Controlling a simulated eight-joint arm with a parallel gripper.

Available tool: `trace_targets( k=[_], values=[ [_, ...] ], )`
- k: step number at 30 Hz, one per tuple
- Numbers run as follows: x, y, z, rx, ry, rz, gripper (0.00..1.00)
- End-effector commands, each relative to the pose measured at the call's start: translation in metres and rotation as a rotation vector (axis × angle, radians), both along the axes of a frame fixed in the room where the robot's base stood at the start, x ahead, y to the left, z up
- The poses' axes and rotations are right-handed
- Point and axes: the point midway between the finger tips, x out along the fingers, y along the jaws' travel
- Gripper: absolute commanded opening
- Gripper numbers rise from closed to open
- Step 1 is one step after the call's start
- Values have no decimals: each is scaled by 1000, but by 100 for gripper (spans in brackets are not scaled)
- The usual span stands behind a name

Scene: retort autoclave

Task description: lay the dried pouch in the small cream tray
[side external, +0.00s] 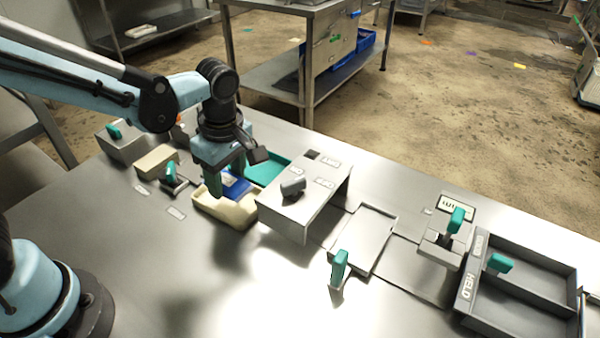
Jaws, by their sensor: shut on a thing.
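The small cream tray (236,217) stands on the steel table, left of the grey raised box. My gripper (224,184) is directly over this tray, pointing down, with its fingers low at the tray. It is shut on a blue flat thing (237,187), which looks like the pouch; it is partly hidden by the fingers and the gripper body. I cannot tell whether the pouch touches the tray floor.
A teal tray (268,170) lies just behind. The grey raised box (304,197) with a dark knob stands close on the right. Farther right are a shallow grey tray (362,238) and a divided dark tray (520,290). The front left of the table is clear.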

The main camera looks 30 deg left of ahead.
Motion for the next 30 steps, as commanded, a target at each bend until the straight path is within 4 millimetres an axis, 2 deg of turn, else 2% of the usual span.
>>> trace_targets(
  k=[6, 18, 30],
  values=[
    [12, 15, -12, 0, 0, 0, 22],
    [12, 15, -50, 0, 0, -1, 22],
    [12, 15, -54, 0, 0, -1, 22]
  ],
)
